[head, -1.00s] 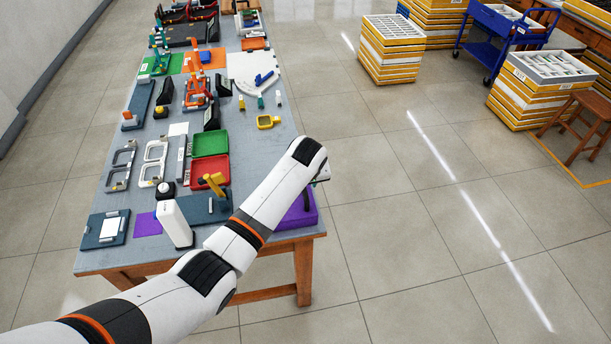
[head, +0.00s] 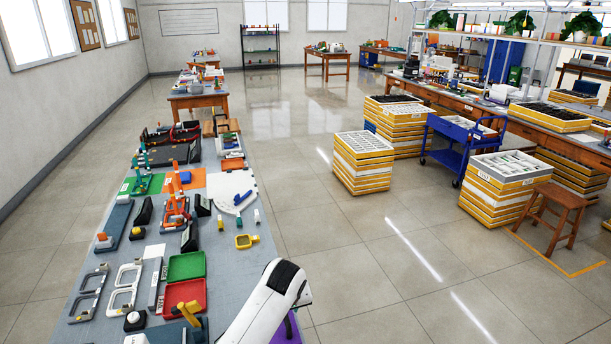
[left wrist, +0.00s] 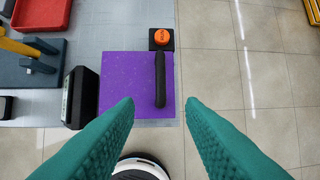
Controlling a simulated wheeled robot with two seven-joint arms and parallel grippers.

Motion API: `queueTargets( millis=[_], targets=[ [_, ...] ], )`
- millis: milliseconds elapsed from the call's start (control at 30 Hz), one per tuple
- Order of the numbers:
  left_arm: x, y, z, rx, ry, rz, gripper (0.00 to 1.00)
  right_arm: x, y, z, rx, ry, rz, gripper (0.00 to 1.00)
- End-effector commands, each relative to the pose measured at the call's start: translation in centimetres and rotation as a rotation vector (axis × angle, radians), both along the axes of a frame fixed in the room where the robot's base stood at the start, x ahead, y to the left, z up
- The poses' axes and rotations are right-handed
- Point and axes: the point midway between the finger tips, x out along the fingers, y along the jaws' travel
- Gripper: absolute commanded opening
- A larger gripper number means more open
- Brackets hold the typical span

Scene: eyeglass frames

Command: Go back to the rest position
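My left gripper (left wrist: 160,103) is open in the left wrist view, with two teal textured fingers spread apart and nothing between them. It hangs over the front right corner of the workbench (head: 232,262), above a purple pad (left wrist: 125,75) with a black bar (left wrist: 160,80) on it. In the head view my white left arm crosses the bottom edge, and the gripper itself is hidden. A bit of the purple pad shows beside the arm. My right gripper is in neither view.
Green (head: 187,266) and red (head: 185,297) trays, white frame fixtures (head: 125,288) and tools lie on the bench. An orange knob (left wrist: 161,38) on a black base sits beyond the pad. Crate stacks (head: 362,165), a blue cart (head: 455,145) and a stool (head: 553,210) stand right; floor between is clear.

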Motion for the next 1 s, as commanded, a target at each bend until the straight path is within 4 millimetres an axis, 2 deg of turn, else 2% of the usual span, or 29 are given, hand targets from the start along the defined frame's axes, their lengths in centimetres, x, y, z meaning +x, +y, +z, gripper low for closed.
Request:
queueTargets(
  millis=[167,300,400,500,700,1000],
  targets=[
    [-6.1,1.7,-4.0,-0.033,0.042,-0.081,0.36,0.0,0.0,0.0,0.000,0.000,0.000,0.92],
    [-13.2,4.5,-6.2,-0.046,0.062,-0.169,0.36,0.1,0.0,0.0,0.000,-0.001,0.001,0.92],
    [-18.4,6.7,-6.8,-0.037,0.069,-0.229,0.36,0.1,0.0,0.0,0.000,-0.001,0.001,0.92],
    [-22.6,8.7,-6.6,-0.018,0.072,-0.278,0.36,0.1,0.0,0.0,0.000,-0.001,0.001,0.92],
    [-28.2,11.2,-5.4,0.021,0.077,-0.351,0.36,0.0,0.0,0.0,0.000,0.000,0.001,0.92],
    [-33.7,13.5,-3.1,0.074,0.083,-0.432,0.36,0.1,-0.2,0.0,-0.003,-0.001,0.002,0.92]
  ],
)
